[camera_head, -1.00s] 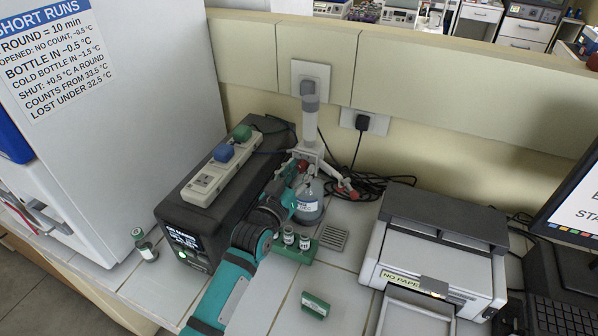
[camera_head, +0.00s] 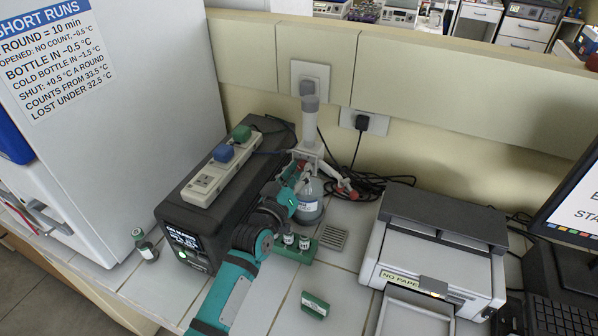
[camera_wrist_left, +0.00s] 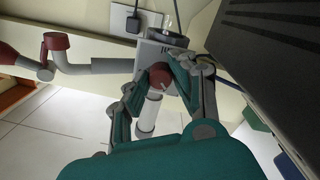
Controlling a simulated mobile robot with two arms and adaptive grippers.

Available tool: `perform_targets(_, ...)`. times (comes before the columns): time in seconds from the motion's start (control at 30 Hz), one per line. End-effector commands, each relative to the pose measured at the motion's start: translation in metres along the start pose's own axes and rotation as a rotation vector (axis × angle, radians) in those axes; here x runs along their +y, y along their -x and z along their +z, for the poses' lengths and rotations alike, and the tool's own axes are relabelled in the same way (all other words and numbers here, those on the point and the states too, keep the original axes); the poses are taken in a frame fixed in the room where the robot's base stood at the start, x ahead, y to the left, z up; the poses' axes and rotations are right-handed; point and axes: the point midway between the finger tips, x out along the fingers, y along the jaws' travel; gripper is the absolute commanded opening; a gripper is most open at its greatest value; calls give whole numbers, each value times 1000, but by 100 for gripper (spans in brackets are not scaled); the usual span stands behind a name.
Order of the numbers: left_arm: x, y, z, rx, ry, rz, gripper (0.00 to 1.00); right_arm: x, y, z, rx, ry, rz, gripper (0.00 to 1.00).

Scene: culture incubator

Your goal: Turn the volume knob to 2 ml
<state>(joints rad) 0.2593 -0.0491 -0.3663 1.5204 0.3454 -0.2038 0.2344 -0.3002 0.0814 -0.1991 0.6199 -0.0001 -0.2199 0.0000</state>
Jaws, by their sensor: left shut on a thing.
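In the head view the left gripper (camera_head: 292,178) is at the dispenser's body and covers the knob. The volume reading is too small to tell. My right gripper is not in view.
A black box (camera_head: 200,230) with a power strip (camera_head: 222,165) stands left of my arm. A green rack (camera_head: 295,250) with small vials sits in front of the bottle. A printer (camera_head: 440,245) stands to the right. The dispenser's red-tipped spout (camera_head: 348,192) points right.

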Motion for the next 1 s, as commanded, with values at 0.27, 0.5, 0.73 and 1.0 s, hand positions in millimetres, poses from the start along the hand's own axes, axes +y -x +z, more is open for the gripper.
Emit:
perform_targets(0.27, 0, 0, 0, 11, 248, 1, 0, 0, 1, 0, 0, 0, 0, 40)
perform_targets(0.5, 0, 0, 0, 19, 422, 3, 0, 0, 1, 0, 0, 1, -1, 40)
perform_targets(0.73, 1, 0, 0, 24, 525, 5, 0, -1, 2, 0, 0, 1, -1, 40)
perform_targets(1.0, 1, 0, 0, 26, 572, 5, 0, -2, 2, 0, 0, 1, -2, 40)
